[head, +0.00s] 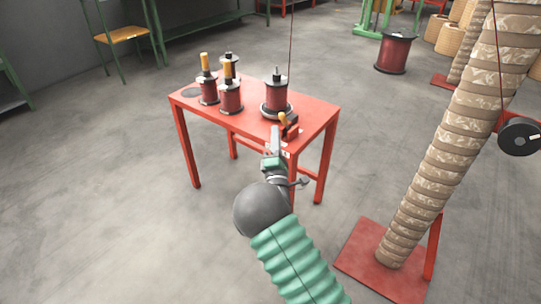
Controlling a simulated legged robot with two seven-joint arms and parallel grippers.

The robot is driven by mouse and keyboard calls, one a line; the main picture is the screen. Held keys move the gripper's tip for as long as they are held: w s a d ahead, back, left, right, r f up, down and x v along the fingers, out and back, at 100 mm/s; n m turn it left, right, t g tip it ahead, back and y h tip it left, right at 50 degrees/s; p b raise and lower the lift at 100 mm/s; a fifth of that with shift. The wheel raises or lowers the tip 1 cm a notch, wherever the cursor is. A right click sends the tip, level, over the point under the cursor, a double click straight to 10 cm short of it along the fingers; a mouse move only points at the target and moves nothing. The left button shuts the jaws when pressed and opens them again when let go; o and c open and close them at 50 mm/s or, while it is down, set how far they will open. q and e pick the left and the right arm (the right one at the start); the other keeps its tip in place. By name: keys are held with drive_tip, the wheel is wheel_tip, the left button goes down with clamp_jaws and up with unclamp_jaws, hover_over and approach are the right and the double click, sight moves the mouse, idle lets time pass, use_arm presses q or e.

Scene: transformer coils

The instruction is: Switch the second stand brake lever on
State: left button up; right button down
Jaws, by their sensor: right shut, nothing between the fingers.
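A red table (316,110) stands in the middle of the head view. A dark red spool (274,94) sits on a black round stand near its right end, with a thin cord rising beside it. In front of this spool is a small red block (292,132) with a yellow-orange lever knob (283,118). My right gripper (275,131) is shut and empty at the front edge of the table, overlapping the block in the picture. I cannot tell whether it touches the lever. My left gripper is not in view.
Several spools, some with yellow-orange tops (227,69), stand on the table's left half. A leaning wrapped coil column (443,150) rises from a red base plate (355,262) at right. A black disc (519,137) is at the right edge. The floor left of the table is clear.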

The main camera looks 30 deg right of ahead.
sight(283, 118)
drive_tip(key=shift+w+d+r, duration=0.1)
drive_tip(key=shift+d+r, duration=0.3)
drive_tip(key=shift+d, duration=0.25)
drive_tip(key=r+m+g+p, duration=0.1)
drive_tip(key=p, duration=0.2)
drive_tip(key=d+r+m+g+p, duration=0.1)
drive_tip(key=p, duration=0.3)
drive_tip(key=r+m+g+p, duration=0.1)
drive_tip(key=r+p, duration=0.1)
drive_tip(key=p, duration=0.1)
drive_tip(key=shift+w+d+y+p, duration=0.3)
drive_tip(key=shift+w+d, duration=0.1)
drive_tip(key=d+m+g+p, duration=0.1)
drive_tip(key=p, duration=0.2)
drive_tip(key=w+d+m+g+y+p, duration=0.1)
drive_tip(key=p, duration=0.2)
drive_tip(key=d+r+m+g+y+p, duration=0.1)
drive_tip(key=g+p, duration=0.1)
drive_tip(key=p, duration=0.1)
drive_tip(key=shift+w+d+p, duration=0.2)
drive_tip(key=shift+d+p, duration=0.1)
drive_tip(key=shift+d, duration=0.1)
drive_tip(key=shift+w+d+f+m+g+y+p, duration=0.2)
drive_tip(key=shift+w+d+m+g+y+p, duration=0.15)
drive_tip(key=shift+d+g+y+p, duration=0.4)
drive_tip(key=shift+w+d+f, duration=0.1)
drive_tip(key=shift+d, duration=0.2)
